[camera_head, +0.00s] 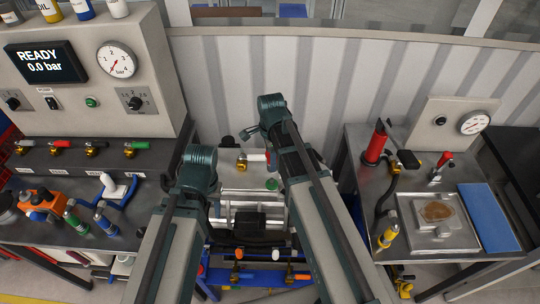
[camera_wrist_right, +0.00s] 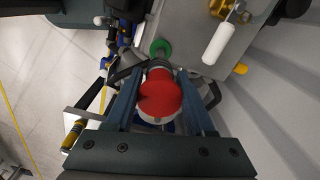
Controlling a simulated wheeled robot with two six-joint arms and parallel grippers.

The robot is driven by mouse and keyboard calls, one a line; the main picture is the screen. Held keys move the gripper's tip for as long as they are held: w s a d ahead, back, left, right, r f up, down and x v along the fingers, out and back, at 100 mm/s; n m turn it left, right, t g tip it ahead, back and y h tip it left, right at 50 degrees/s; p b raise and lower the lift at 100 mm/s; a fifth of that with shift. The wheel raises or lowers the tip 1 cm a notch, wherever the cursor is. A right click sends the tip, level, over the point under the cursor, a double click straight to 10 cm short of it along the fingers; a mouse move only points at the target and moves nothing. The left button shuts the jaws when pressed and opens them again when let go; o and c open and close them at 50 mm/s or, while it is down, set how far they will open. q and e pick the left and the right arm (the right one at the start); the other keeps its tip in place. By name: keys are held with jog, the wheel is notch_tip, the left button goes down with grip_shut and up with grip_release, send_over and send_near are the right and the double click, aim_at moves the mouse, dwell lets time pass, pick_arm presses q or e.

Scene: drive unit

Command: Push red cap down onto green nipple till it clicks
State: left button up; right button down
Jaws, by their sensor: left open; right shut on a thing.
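The red cap (camera_wrist_right: 160,93) is between the two fingers of my right gripper (camera_wrist_right: 160,88) in the right wrist view. The fingers are shut on it, one at each side. The green nipple (camera_wrist_right: 160,47) shows just beyond the cap in that view, on the grey block. It also shows in the head view (camera_head: 272,184), close left of my right arm. I cannot tell how wide the gap between cap and nipple is.
A brass valve (camera_wrist_right: 225,8) with a white handle (camera_wrist_right: 219,43) stands beside the nipple. Left is a bench with a gauge panel (camera_head: 112,60) reading 0.0 bar. Right is a table with a blue mat (camera_head: 489,217) and a red cylinder (camera_head: 376,143).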

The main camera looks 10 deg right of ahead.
aim_at(271, 179)
jog(key=shift+w+f+b, duration=0.1)
jog(key=shift+f+b, duration=0.5)
jog(key=shift+f, duration=0.15)
notch_tip(271, 179, down, 3)
jog(key=b, duration=0.3)
jog(key=shift+f, duration=0.15)
jog(key=shift+f+b, duration=0.65)
jog(key=shift+b, duration=0.15)
jog(key=shift+f+b, duration=0.35)
jog(key=shift+f, duration=0.05)
jog(key=shift+f+b, duration=0.4)
jog(key=shift+b, duration=0.05)
jog(key=shift+f, duration=0.2)
jog(key=shift+f+b, duration=0.4)
jog(key=shift+b, duration=0.2)
dwell(0.3)
jog(key=shift+c, duration=0.9)
grip_release()
